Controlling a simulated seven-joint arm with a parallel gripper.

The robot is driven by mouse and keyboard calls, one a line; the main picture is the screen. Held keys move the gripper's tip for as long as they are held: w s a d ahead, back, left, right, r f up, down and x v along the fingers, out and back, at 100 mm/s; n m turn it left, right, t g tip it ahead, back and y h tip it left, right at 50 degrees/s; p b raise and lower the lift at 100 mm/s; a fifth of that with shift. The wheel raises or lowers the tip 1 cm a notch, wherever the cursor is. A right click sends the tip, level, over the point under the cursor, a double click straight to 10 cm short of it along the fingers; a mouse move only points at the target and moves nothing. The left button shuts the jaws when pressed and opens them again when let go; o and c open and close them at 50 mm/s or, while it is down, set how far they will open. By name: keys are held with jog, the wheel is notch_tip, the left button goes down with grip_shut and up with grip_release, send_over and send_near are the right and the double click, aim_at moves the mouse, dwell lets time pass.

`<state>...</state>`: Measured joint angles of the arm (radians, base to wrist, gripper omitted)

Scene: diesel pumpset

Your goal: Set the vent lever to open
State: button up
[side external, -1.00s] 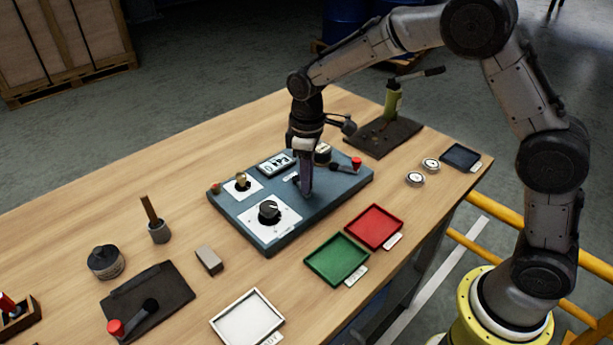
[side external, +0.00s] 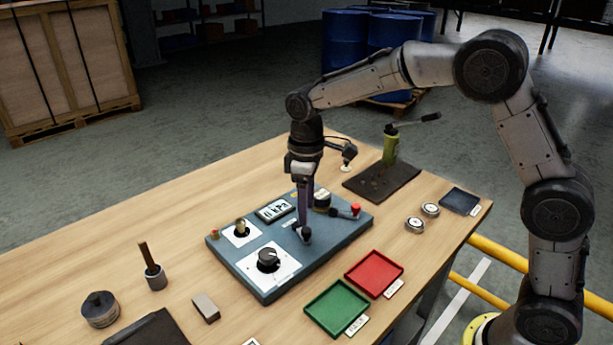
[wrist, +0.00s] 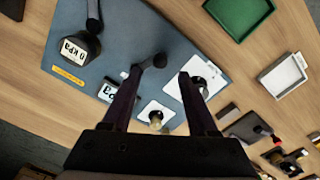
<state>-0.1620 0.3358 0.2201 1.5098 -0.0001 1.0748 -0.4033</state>
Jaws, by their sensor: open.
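A blue-grey control panel (side external: 335,232) lies on the wooden bench. My gripper (side external: 304,232) points down over its middle, at a short black lever with a round end, which also shows in the wrist view (wrist: 157,61). In the wrist view my gripper's fingers (wrist: 161,75) are apart, with the lever end near the left fingertip. I cannot tell whether they touch. A second lever with a red end (side external: 355,209) is at the panel's right, beside a gauge (wrist: 75,48) reading 0 kPa. No label that I can read tells which is the vent lever.
The panel also carries a black knob (side external: 268,259), a brass toggle (side external: 241,228) and a display (side external: 274,210). Green (side external: 337,306) and red (side external: 374,273) trays lie in front. The bench left of the panel has free room.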

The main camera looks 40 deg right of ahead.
aim_at(307, 229)
notch_tip(307, 229, up, 9)
jog(key=shift+f, duration=0.2)
jog(key=shift+d, duration=0.1)
jog(key=s+d+r+m+t, duration=0.1)
jog(key=s+d+r+t, duration=0.15)
jog(key=s+r, duration=0.4)
jog(key=s+d+r+m+t, duration=0.1)
jog(key=s+d+r, duration=0.25)
jog(key=s, duration=0.55)
jog(key=s+d+f+m+t, duration=0.1)
jog(key=s+f+m, duration=0.3)
jog(key=s+f, duration=0.5)
jog(key=s+t, duration=0.1)
jog(key=s, duration=0.2)
jog(key=shift+s+f, duration=0.35)
jog(key=shift+f, duration=0.05)
